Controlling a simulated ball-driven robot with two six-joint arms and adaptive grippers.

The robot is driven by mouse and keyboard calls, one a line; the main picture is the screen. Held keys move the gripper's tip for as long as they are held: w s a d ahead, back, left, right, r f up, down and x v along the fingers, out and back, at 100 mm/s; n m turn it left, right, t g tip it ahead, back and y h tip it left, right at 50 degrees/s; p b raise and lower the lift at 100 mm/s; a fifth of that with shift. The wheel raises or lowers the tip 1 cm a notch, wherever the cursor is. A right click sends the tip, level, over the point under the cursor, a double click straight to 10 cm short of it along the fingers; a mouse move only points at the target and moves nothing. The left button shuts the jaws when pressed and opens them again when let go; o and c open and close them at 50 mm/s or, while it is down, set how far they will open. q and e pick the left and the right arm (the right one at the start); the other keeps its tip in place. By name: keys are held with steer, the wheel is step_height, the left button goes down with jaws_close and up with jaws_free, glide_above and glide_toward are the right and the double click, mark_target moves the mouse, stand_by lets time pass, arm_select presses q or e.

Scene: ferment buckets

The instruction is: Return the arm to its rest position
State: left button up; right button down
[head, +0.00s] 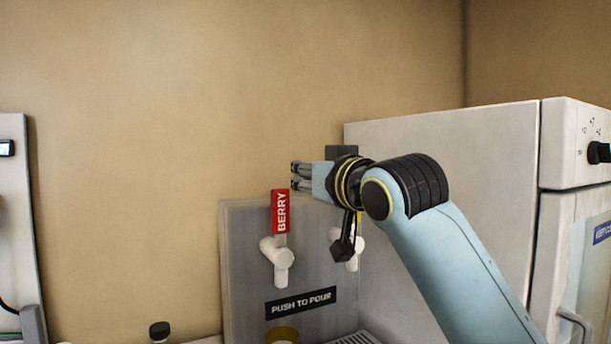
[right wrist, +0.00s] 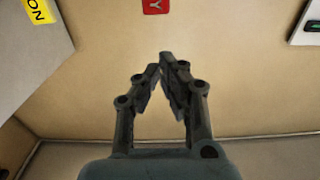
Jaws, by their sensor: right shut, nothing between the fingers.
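My right arm (head: 455,255) reaches up from the lower right in the head view. Its gripper (head: 296,176) points left, just above and beside the red BERRY tap handle (head: 279,212). In the right wrist view the gripper (right wrist: 163,72) has its fingertips together with nothing between them. A piece of the red label (right wrist: 155,6) shows beyond the fingertips, apart from them. My left gripper is in neither view.
A grey tap panel (head: 250,255) with white spouts (head: 278,258) and a PUSH TO POUR sign (head: 301,303) stands below the gripper. A white cabinet (head: 450,145) is close behind my right arm. A dark-capped bottle (head: 160,331) is at the lower left. The upper left is clear.

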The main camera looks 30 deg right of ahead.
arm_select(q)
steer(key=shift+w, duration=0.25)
arm_select(e)
steer(key=shift+f, duration=0.1)
